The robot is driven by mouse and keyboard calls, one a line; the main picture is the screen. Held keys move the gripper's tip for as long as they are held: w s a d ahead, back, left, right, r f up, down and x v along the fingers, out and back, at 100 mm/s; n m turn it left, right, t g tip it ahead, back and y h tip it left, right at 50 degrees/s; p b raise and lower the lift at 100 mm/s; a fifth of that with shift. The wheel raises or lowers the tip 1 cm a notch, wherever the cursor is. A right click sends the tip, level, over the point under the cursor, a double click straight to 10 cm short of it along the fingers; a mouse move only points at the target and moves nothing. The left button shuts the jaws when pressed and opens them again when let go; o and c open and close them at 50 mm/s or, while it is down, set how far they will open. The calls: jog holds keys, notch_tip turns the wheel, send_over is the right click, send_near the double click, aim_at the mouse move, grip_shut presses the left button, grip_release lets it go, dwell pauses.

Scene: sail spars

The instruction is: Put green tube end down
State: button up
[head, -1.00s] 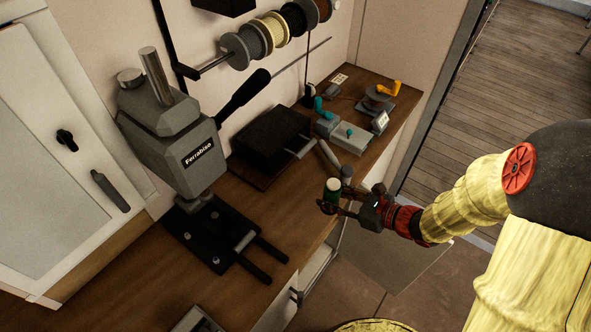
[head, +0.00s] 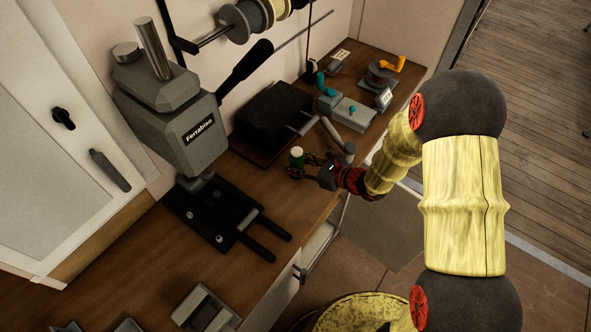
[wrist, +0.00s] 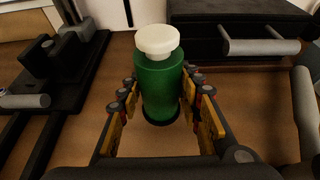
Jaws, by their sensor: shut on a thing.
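The green tube (wrist: 160,85) is a dark green cylinder with a white cap on top. It stands upright between the fingers of my gripper (wrist: 161,105) in the wrist view, with a finger pad on each side. In the head view the green tube (head: 297,163) and my gripper (head: 305,165) are over the wooden bench (head: 262,192), near its front edge. My gripper is shut on the tube. A dark ring shows at the tube's lower end; I cannot tell whether the tube touches the bench.
A grey press (head: 187,125) marked "Ferrabiso" with a black base stands to the left. A black box (head: 272,122) with a grey handle is behind the tube. A grey cylindrical tool (head: 333,134) lies to the right. Bare wood lies between the press base and the tube.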

jog(key=shift+w+a+f, duration=0.15)
jog(key=shift+w+f, duration=0.05)
jog(key=shift+f, duration=1.7)
jog(key=shift+f+b, duration=0.15)
jog(key=shift+b, duration=0.15)
jog(key=o, duration=1.2)
